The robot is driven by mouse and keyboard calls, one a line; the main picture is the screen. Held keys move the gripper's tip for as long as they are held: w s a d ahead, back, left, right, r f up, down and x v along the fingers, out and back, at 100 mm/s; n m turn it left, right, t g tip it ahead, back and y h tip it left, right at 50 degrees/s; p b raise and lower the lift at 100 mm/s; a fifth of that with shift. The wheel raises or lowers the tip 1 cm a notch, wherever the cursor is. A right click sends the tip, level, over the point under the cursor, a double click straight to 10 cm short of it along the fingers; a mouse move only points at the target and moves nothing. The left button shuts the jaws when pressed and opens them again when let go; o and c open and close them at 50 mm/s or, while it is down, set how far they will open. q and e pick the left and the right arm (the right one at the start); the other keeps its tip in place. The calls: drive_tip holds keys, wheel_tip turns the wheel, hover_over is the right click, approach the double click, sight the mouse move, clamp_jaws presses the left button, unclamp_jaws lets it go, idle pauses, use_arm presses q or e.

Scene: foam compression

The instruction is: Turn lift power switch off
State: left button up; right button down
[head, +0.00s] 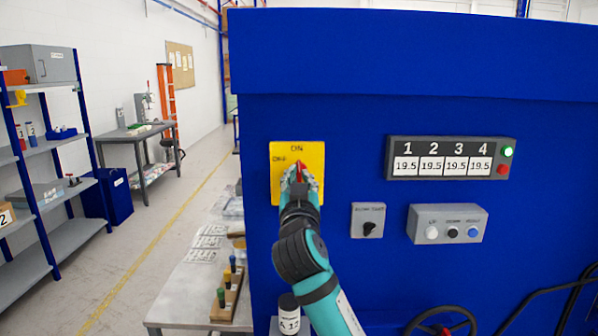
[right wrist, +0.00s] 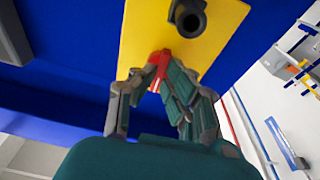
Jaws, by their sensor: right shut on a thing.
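The lift power switch is a yellow plate (head: 283,188) on the blue machine, with ON at its top and OFF at its upper left. Its red handle (head: 300,168) points up, roughly toward ON. My right gripper (head: 299,180) reaches the plate from below and is shut on the red handle. In the right wrist view, the fingers (right wrist: 158,88) close around the red handle (right wrist: 160,60) against the yellow plate (right wrist: 140,40). The fingers hide part of the handle. My left gripper is not in view.
Right of the plate are a small black-knob switch box (head: 368,220), a numbered display (head: 450,157) and a button box (head: 447,224). A handwheel (head: 440,322) is below. A work table (head: 190,290) and shelves (head: 40,200) stand left, with open floor between.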

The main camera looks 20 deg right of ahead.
drive_tip(key=shift+d+r+n+y+p, duration=0.1)
drive_tip(key=shift+n+y+p, duration=0.35)
drive_tip(key=shift+n+p, duration=1)
drive_tip(key=shift+d+r+n+y+p, duration=0.1)
drive_tip(key=shift+n+y+p, duration=0.35)
drive_tip(key=shift+n+p, duration=0.95)
drive_tip(key=shift+a+f+n, duration=0.1)
drive_tip(key=shift+f+n, duration=0.05)
drive_tip(key=shift+n, duration=0.4)
